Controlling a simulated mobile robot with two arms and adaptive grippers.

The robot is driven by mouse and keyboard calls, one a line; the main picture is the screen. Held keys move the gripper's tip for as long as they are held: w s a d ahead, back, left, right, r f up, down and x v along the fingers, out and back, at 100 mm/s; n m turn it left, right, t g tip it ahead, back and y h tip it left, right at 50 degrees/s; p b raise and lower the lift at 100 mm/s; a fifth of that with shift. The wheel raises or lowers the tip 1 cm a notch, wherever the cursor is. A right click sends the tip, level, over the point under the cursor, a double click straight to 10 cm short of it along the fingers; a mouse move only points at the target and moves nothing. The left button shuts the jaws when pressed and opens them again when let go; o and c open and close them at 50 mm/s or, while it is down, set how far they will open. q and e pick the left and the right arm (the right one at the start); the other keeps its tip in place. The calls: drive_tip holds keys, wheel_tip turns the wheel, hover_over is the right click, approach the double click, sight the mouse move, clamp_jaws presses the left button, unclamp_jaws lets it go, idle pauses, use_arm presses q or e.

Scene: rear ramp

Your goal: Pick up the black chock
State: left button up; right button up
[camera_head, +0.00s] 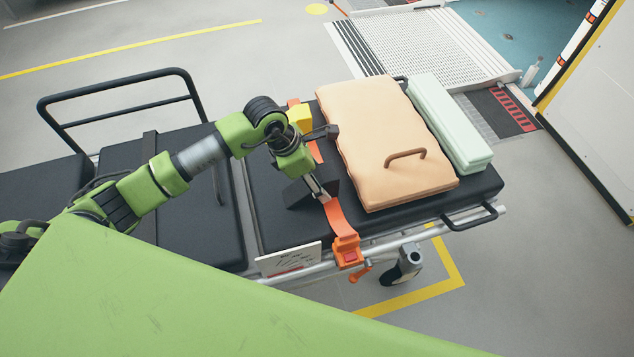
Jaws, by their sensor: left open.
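The black chock (296,193) is a dark wedge on the black stretcher mattress (276,232), left of the tan cushion. It is partly covered by my left gripper (328,161). The left gripper is open above the chock, one finger toward the far side and one toward the near side. I cannot tell whether the fingers touch the chock. My right gripper does not show.
An orange strap with a buckle (346,249) crosses the stretcher. A yellow block (300,117) sits behind my wrist. A tan cushion (378,150) and a pale green block (447,124) lie to the right. Black rails (118,100) rise at the back left.

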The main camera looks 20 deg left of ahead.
use_arm(q)
drive_tip(key=c, duration=1.6)
drive_tip(key=shift+r, duration=0.1)
drive_tip(key=shift+c, duration=0.5)
drive_tip(key=shift+r, duration=0.1)
